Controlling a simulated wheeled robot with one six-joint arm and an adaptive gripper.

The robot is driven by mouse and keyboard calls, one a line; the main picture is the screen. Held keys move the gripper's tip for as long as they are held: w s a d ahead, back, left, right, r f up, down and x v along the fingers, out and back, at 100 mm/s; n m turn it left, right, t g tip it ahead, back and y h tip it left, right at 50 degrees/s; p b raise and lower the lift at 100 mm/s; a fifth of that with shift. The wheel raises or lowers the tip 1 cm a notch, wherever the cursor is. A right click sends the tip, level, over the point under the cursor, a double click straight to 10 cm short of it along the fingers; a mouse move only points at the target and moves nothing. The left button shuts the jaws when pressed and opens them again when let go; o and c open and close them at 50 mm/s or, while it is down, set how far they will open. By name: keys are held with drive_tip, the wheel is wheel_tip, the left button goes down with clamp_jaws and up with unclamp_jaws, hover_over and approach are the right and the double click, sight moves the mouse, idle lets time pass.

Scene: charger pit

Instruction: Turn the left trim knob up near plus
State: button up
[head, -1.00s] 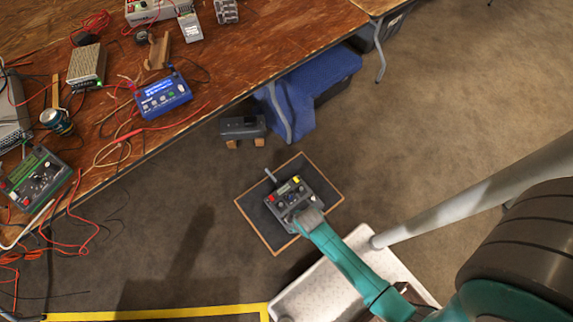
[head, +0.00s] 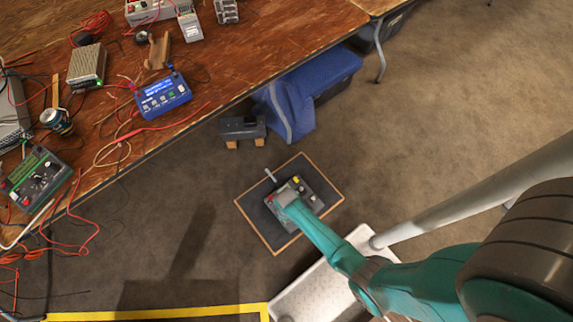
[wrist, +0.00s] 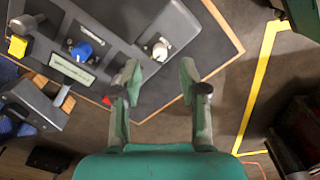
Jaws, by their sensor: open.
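A dark grey control box (head: 308,197) sits on a wood-edged mat (head: 262,232) on the floor, partly hidden by my gripper (head: 284,196). In the wrist view, the box (wrist: 115,45) shows a pale-capped knob (wrist: 158,48), a blue knob (wrist: 82,51), a small display (wrist: 72,68) and a yellow part (wrist: 18,46). The pale knob appears to be the left one, as this view is turned about. The gap in depth and any plus mark cannot be made out.
A wooden bench (head: 215,60) with devices and cables stands at upper left. A grey device on wooden blocks (head: 242,128) and a blue cloth (head: 290,108) lie behind the box. A white tray (head: 315,292) is in front. Open carpet is at right.

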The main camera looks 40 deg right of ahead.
drive_tip(key=shift+f, duration=2)
clamp_jaws()
